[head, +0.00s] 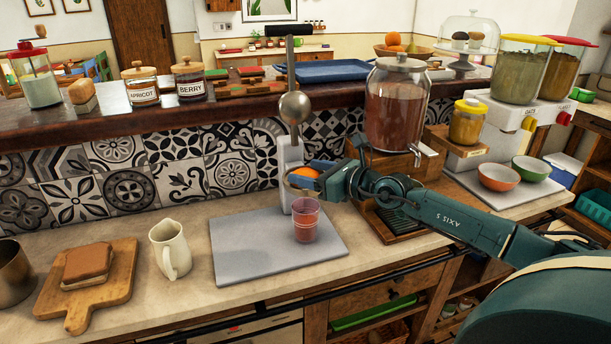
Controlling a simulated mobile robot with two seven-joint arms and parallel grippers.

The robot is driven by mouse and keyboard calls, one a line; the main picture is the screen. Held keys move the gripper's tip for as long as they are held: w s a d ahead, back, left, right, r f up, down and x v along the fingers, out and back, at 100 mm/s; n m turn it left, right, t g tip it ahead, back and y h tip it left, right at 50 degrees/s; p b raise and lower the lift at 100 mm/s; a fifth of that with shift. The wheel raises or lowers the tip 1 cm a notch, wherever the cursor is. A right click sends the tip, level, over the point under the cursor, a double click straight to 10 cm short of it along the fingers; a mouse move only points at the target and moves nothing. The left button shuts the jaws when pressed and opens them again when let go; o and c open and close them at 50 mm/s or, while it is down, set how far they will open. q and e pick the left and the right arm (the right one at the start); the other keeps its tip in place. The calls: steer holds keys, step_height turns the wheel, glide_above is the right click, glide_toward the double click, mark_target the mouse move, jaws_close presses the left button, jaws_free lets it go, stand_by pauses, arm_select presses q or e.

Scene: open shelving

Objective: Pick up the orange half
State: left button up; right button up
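The orange half (306,172) shows as a small orange patch in front of the grey upright of a citrus press (284,155), at about mid-height. My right gripper (314,178) comes in from the right and its fingertips are at the orange half. The fingers cover part of it, and I cannot tell whether they are closed on it or only around it. A reddish translucent cup (305,219) stands on the grey board (245,262) below. My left gripper is out of view.
A juice dispenser (397,105) on a wooden stand is close to my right arm. A white jug (170,249) and a sandwich on a wooden board (108,290) are at left. Two bowls (498,177) stand at right.

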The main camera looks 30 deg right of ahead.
steer(key=c, duration=0.6)
steer(key=shift+o, duration=0.2)
steer(key=shift+r, duration=0.1)
